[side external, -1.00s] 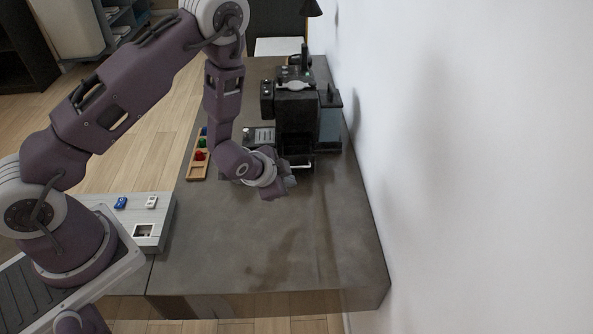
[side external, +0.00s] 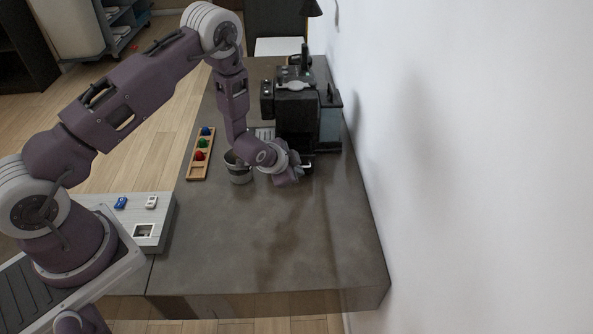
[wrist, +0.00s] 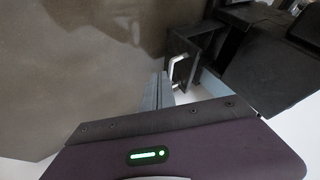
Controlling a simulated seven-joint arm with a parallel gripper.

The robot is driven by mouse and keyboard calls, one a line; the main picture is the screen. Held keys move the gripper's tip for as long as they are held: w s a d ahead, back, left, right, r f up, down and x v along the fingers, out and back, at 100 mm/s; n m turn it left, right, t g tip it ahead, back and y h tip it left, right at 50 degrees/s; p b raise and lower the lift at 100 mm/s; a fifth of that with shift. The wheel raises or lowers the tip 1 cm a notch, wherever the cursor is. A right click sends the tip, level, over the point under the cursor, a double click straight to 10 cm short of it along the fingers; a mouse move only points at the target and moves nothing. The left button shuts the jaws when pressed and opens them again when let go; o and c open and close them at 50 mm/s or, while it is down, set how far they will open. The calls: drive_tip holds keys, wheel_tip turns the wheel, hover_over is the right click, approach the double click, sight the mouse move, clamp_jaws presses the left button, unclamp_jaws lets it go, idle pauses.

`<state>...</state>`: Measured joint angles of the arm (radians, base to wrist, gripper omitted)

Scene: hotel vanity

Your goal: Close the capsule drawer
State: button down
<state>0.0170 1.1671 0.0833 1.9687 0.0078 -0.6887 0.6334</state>
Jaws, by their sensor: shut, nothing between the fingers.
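The capsule drawer (wrist: 199,40) is dark and appears to stick out from the black coffee machine (side external: 296,112). Its pale bar handle (wrist: 174,66) shows in the wrist view, just beyond my fingertips. In the side view the drawer's front is mostly hidden by my gripper (side external: 289,176). In the wrist view my gripper (wrist: 161,84) is shut and empty, with its fingers together close to the handle. I cannot tell whether the fingers touch it.
A grey metal cup (side external: 238,169) stands left of my gripper. A wooden holder (side external: 197,173) with red, green and blue capsules lies farther left. The wall is close on the right. The near counter (side external: 270,240) is clear.

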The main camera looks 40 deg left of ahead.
drive_tip(key=w+a, duration=0.7)
drive_tip(key=shift+w+a, duration=0.3)
drive_tip(key=shift+a, duration=0.05)
drive_tip(key=shift+r, duration=0.1)
drive_tip(key=s+d, duration=0.3)
drive_tip(key=shift+s+d, duration=0.1)
drive_tip(key=shift+s, duration=0.25)
drive_tip(key=s+d+r+n, duration=0.1)
drive_tip(key=s+r+n, duration=0.1)
drive_tip(key=s+r, duration=0.6)
drive_tip(key=s+d+r+n+g, duration=0.1)
drive_tip(key=s+r, duration=0.2)
drive_tip(key=r, duration=0.9)
drive_tip(key=s+d+r+n, duration=0.2)
drive_tip(key=s+r, duration=0.4)
drive_tip(key=r, duration=0.4)
drive_tip(key=s+d+r+n, duration=0.1)
drive_tip(key=s+d+r, duration=0.1)
drive_tip(key=s, duration=0.9)
drive_tip(key=s+d+r+n+g, duration=0.1)
drive_tip(key=s+r, duration=0.2)
drive_tip(key=s, duration=0.8)
drive_tip(key=shift+s+d+r+h, duration=0.15)
drive_tip(key=shift+d+r+h, duration=0.15)
drive_tip(key=shift+d+h, duration=0.1)
